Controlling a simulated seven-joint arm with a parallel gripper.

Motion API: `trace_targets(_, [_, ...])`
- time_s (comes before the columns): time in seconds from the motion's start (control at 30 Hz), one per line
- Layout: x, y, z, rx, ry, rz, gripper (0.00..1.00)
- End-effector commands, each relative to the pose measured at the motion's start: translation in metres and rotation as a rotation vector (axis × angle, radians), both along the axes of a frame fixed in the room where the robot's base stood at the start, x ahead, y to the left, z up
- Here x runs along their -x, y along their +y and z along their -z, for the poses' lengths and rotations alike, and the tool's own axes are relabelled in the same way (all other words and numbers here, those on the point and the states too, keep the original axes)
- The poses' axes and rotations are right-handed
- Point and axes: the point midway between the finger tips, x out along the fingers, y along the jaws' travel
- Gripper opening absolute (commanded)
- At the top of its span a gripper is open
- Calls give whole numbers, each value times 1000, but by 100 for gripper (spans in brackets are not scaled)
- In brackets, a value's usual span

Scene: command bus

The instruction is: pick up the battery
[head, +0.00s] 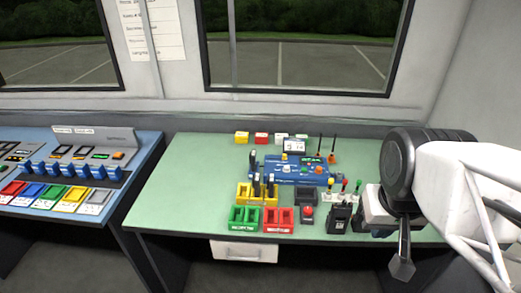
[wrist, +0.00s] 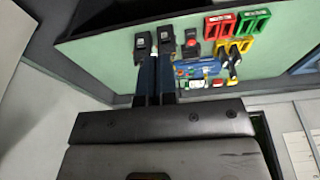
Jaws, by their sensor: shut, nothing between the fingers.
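No item is clearly marked as the battery, and I cannot tell which one it is. Dark upright pieces stand in and by a yellow rack (head: 244,199) on the green desk (head: 185,190). A black holder with dark upright pieces (head: 340,217) stands near the desk's front edge. Dark blocks also show in the wrist view (wrist: 166,36), just beyond my fingertips in the picture. My gripper (head: 402,268) is at the desk's right front, right of the black holder. Its fingers (wrist: 154,62) are shut and empty.
Green trays (head: 244,218) and red trays (head: 279,219) sit at the front, left of a red button (head: 308,211). Small coloured boxes (head: 261,137) line the back. The desk's left side is clear.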

Motion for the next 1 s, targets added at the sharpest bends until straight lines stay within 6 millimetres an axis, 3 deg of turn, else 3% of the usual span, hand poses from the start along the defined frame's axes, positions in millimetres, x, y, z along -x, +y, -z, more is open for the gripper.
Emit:
trace_targets(0.4, [0,0,0,0,0,0,2])
trace_targets(0.9, [0,0,0,0,0,0,78])
trace_targets(1.0, [0,0,0,0,0,0,84])
